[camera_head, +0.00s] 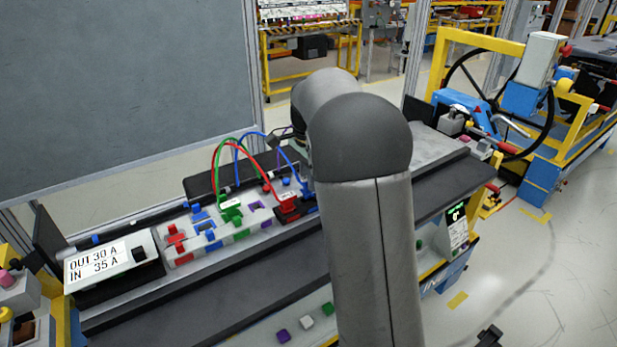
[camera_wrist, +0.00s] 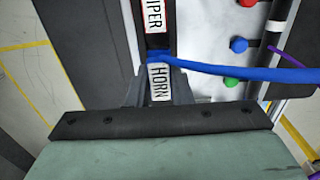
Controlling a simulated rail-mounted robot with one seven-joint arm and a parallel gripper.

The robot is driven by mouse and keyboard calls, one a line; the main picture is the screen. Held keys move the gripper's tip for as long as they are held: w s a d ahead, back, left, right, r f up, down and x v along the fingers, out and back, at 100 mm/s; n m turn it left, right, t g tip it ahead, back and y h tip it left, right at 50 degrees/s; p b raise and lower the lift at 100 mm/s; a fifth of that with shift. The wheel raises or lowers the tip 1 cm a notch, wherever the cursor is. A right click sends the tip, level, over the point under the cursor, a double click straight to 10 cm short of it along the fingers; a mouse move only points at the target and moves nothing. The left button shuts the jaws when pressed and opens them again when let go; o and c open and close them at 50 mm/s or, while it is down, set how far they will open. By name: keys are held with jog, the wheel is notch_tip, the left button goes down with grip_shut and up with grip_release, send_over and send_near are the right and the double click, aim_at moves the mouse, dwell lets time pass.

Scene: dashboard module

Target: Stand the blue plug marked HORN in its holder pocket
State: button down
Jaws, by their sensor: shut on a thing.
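My gripper (camera_wrist: 159,88) is shut on the blue plug (camera_wrist: 157,57) in the wrist view. A white HORN label shows between the two fingers, and a thick blue cable runs from the plug to the right. A second label, partly cut off and reading "IPER", lies in line just beyond on a dark strip. Whether the plug is seated or only above a pocket cannot be told. In the head view, my arm hides most of the gripper; a blue plug part (camera_head: 305,186) shows at its left edge. The holder pocket is not clearly visible.
A panel with red, blue, green and purple connectors (camera_head: 210,235) lies left of my arm, with looping red, green and blue cables above it. A meter box (camera_head: 112,258) reads OUT 30 A, IN 35 A.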

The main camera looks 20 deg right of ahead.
jog(key=shift+f+b, duration=0.85)
jog(key=shift+f, duration=0.55)
jog(key=c, duration=1.2)
grip_release()
jog(key=shift+r, duration=0.1)
notch_tip(320, 180, up, 17)
jog(key=shift+r, duration=0.15)
jog(key=s+a+f+n, duration=0.3)
jog(key=s+f+n, duration=0.2)
jog(key=s, duration=0.5)
jog(key=s+a+f+n, duration=0.4)
jog(key=s+f+n, duration=0.1)
jog(key=s+f, duration=0.4)
jog(key=s+a+f+n, duration=0.3)
jog(key=s+f+n, duration=0.2)
jog(key=s, duration=0.7)
notch_tip(320, 180, down, 2)
jog(key=shift+a+f+n+t, duration=0.1)
jog(key=shift+a+n+t, duration=0.05)
jog(key=shift+n+t, duration=0.2)
